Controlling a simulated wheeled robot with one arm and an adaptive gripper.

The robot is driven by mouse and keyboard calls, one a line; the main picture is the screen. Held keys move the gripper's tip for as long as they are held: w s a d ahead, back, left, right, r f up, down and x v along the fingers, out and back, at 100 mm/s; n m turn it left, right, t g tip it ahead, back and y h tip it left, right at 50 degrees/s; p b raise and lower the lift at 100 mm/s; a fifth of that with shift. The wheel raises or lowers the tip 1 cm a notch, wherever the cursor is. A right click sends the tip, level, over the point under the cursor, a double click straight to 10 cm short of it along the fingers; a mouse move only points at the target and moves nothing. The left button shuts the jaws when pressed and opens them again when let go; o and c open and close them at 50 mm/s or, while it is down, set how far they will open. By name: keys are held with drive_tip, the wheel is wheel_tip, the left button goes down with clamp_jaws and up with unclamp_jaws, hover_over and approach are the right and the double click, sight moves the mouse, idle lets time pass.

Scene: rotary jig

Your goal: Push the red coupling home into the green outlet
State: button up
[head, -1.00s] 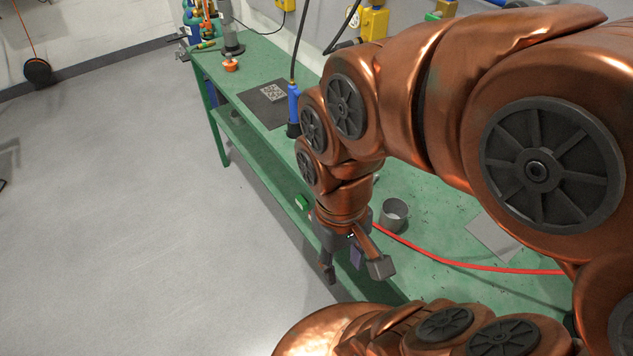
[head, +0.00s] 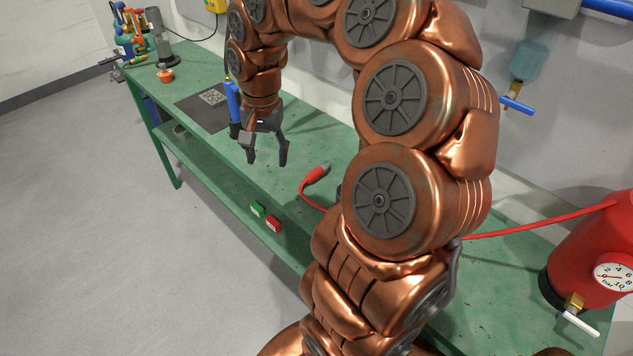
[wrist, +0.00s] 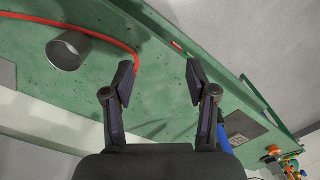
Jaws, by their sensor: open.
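The red hose (wrist: 100,20) runs behind the left finger there, and the coupling itself is not clearly seen. I cannot make out a green outlet in either view now.
A blue tool (head: 233,103) stands close behind my gripper, by a dark mat (head: 192,107). A grey cup (wrist: 68,50) is on the bench. A red tank (head: 590,250) stands at right.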

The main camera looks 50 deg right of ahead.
drive_tip(key=w+d+f+m+b, duration=0.2)
drive_tip(key=d+f+m, duration=0.25)
drive_tip(key=d, duration=0.35)
drive_tip(key=m+b, duration=0.1)
drive_tip(key=m, duration=0.2)
hover_over(321, 167)
drive_tip(key=a, duration=0.2)
drive_tip(key=f, duration=0.4)
drive_tip(key=shift+w+d+f, duration=0.1)
drive_tip(key=shift+d+f, duration=0.15)
drive_tip(key=shift+f, duration=0.15)
drive_tip(key=shift+d+f, duration=0.15)
drive_tip(key=shift+f, duration=0.1)
wheel_tip(321, 167, down, 2)
drive_tip(key=shift+f+p, duration=0.1)
drive_tip(key=shift+p, duration=0.3)
drive_tip(key=shift+d+f+p, duration=0.2)
drive_tip(key=shift+f+p, duration=0.2)
drive_tip(key=shift+f, duration=0.45)
drive_tip(key=shift+d+f+p, duration=0.15)
drive_tip(key=shift+f+p, duration=0.2)
drive_tip(key=shift+f, duration=0.55)
drive_tip(key=shift+d+f+p, duration=0.2)
drive_tip(key=shift+f+p, duration=0.2)
drive_tip(key=shift+f, duration=0.45)
clamp_jaws()
